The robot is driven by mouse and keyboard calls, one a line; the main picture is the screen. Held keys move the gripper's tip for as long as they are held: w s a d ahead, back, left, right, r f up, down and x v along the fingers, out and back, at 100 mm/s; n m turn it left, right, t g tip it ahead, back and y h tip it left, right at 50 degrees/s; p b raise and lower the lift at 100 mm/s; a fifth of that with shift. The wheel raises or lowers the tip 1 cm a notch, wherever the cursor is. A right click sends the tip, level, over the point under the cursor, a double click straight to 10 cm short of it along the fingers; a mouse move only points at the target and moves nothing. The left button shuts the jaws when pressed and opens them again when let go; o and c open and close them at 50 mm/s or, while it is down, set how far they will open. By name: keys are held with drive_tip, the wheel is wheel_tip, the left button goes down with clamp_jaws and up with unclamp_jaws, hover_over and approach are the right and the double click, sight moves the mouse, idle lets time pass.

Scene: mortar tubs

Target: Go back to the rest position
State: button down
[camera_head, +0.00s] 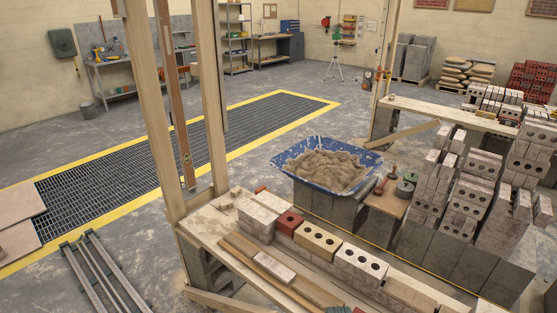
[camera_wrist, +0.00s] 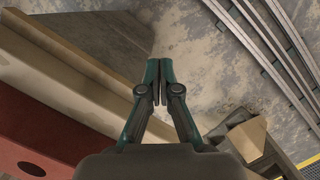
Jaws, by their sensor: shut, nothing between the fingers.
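In the wrist view my gripper (camera_wrist: 160,84) is in the middle, its two dark green fingers shut with nothing between them. It points down past a wooden plank (camera_wrist: 70,90), with the grey concrete floor (camera_wrist: 180,40) beyond the fingertips. It does not appear to touch anything. In the head view neither my gripper nor my arm can be made out. A blue tub of mortar (camera_head: 325,168) stands on grey blocks right of centre. A row of bricks, including a red one (camera_head: 289,222) and a yellow one (camera_head: 317,241), lies along the near bench.
Upright wooden posts (camera_head: 161,110) rise from the near bench (camera_head: 215,235). Stacked perforated bricks (camera_head: 470,200) crowd the right side. Metal rails (camera_head: 103,275) lie on the floor at lower left. A yellow-edged floor grating (camera_head: 110,165) is behind them.

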drive_tip(key=s+f+g, duration=0.2)
drive_tip(key=s+f, duration=0.3)
drive_tip(key=s, duration=0.5)
drive_tip(key=s+f+g, duration=0.2)
drive_tip(key=s+f, duration=0.3)
drive_tip(key=s, duration=0.5)
drive_tip(key=shift+s+f+b, duration=0.15)
drive_tip(key=shift+f+b, duration=0.25)
drive_tip(key=shift+b, duration=0.05)
